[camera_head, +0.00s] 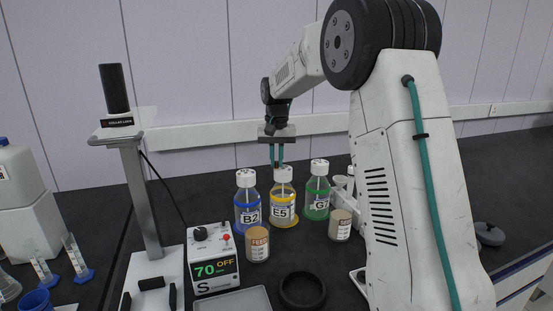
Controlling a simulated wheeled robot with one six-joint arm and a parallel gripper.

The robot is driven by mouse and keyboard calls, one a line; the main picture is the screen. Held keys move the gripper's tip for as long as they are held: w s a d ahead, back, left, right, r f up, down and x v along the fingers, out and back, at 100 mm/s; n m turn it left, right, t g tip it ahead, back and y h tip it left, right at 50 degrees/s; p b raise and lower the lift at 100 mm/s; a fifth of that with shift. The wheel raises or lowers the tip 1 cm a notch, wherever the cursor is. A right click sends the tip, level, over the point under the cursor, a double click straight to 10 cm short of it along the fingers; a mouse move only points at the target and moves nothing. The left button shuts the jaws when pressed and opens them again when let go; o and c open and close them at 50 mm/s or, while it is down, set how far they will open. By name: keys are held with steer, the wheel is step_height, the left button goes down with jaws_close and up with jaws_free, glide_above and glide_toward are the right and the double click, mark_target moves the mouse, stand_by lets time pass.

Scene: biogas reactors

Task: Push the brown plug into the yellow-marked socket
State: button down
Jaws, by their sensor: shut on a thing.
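My gripper (277,163) has teal fingers and points down from above, at the top of the yellow-banded bottle labelled E5 (283,211). It is shut on a small dark thing at the fingertips, which seems to be the brown plug (279,166); little of it shows. The white cap (284,174) of E5 is just below the fingertips. I cannot tell whether the plug touches the cap or is in an opening. The yellow-marked socket cannot be made out apart from this yellow-marked bottle.
Bottle B2 (247,211) with blue bands stands close on the left, bottle G (317,199) with green bands on the right. Two feed jars (257,244) stand in front. A control box (212,267), a dark ring (302,290) and a grey tray (236,303) are nearer.

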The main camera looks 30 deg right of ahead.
steer(key=c, duration=1.4)
jaws_free()
step_height(320, 180, up, 8)
steer(key=shift+f, duration=0.15)
steer(key=shift+r, duration=3)
